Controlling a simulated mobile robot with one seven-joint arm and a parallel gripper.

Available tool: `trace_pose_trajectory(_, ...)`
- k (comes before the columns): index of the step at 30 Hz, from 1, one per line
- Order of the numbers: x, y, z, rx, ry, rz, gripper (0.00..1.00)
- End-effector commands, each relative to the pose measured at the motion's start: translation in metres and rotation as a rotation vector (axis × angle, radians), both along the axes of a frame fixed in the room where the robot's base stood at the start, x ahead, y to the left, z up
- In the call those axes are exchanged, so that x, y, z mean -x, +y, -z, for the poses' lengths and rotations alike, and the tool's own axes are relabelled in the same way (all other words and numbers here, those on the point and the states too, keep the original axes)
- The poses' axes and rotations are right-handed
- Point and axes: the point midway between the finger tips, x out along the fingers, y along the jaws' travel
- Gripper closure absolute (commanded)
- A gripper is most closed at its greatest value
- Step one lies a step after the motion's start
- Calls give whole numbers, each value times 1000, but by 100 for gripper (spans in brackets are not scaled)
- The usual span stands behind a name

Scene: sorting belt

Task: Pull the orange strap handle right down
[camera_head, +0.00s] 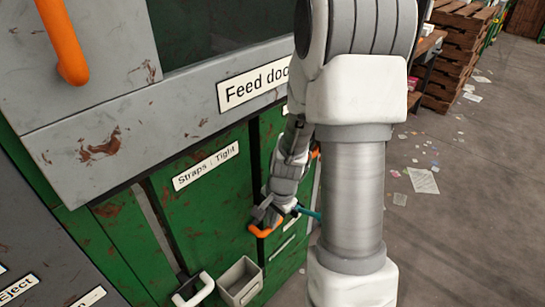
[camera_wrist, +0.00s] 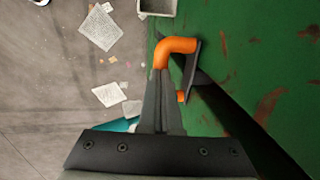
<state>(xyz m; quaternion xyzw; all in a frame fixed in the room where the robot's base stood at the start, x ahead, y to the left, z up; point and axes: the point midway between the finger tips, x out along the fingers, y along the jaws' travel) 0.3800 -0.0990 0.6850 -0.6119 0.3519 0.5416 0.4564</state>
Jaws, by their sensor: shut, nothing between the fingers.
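The orange strap handle (camera_head: 265,230) sticks out from the green cabinet front, low and to the right of the "Straps : Tight" label (camera_head: 206,166). In the wrist view the orange handle (camera_wrist: 178,46) bends out from a dark mount on the green panel. My gripper (camera_head: 264,212) is right at the handle, just above it in the head view. In the wrist view my gripper (camera_wrist: 164,80) has its dark fingers together, overlapping part of the handle. Its lower end shows only in part behind the fingers. Whether the fingers touch it I cannot tell.
A pale handle (camera_head: 194,290) and a small grey open box (camera_head: 240,282) sit lower on the cabinet. Another orange handle (camera_head: 62,42) is on the grey feed door at upper left. Paper scraps (camera_head: 422,180) lie on the open floor at right, before stacked wooden pallets (camera_head: 455,55).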

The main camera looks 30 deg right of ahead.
Motion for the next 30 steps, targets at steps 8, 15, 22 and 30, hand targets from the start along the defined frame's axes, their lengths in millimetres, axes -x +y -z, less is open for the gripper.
trace_pose_trajectory(8,0,0,29,-1,1,1,100)
trace_pose_trajectory(15,1,0,32,-1,3,0,100)
trace_pose_trajectory(22,2,1,33,-1,5,-2,100)
trace_pose_trajectory(30,-1,-2,17,0,3,-2,100)
